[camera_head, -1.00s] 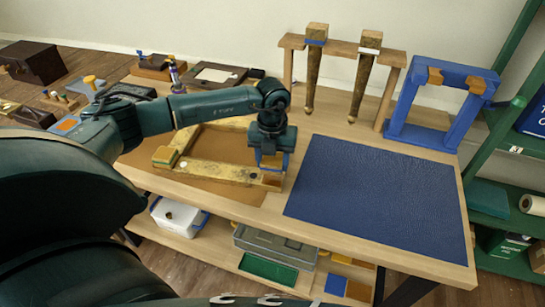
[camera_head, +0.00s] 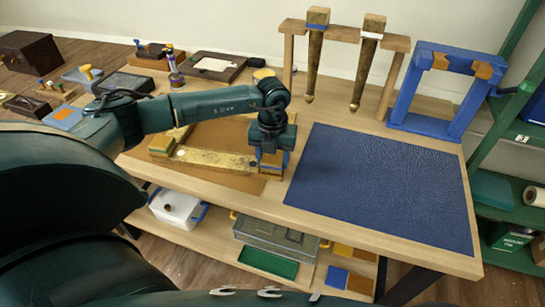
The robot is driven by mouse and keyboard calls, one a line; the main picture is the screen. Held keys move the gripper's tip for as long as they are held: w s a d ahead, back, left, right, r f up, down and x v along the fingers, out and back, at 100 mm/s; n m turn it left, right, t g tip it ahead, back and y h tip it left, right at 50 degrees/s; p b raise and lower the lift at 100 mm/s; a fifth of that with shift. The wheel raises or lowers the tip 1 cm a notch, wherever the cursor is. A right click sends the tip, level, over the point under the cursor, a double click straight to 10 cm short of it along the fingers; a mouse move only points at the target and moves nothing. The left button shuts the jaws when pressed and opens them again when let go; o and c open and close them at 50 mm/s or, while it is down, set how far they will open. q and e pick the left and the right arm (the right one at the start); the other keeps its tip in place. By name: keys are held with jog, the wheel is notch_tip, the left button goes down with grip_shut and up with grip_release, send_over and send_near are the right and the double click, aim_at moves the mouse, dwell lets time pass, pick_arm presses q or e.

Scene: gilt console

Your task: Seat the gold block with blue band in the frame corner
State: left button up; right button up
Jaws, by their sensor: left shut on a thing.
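The gilt frame (camera_head: 215,160) lies on the brown mat on the bench, with its near bar running toward the right. A gold block with a green band (camera_head: 161,146) sits at its left corner. My left gripper (camera_head: 270,162) points down at the frame's right corner and is shut on the gold block with blue band (camera_head: 270,173). The block is low at that corner, mostly hidden by the jaws. I cannot tell whether it touches the frame or is fully down. My right gripper is not in view.
A blue mat (camera_head: 385,185) lies right of the gripper, clear on top. Behind stand a wooden rack (camera_head: 340,32) with two hanging tapered legs and a blue stand (camera_head: 430,123). Boxes and small tools fill the bench's left. A green shelf (camera_head: 500,130) stands at the right.

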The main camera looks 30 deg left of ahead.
pick_arm(q)
jog(key=shift+f, duration=0.2)
dwell(0.3)
jog(key=o, duration=1.1)
jog(key=shift+c, duration=0.2)
jog(key=shift+r, duration=0.1)
notch_tip(320, 180, up, 13)
jog(key=b, duration=0.1)
jog(key=shift+b, duration=0.3)
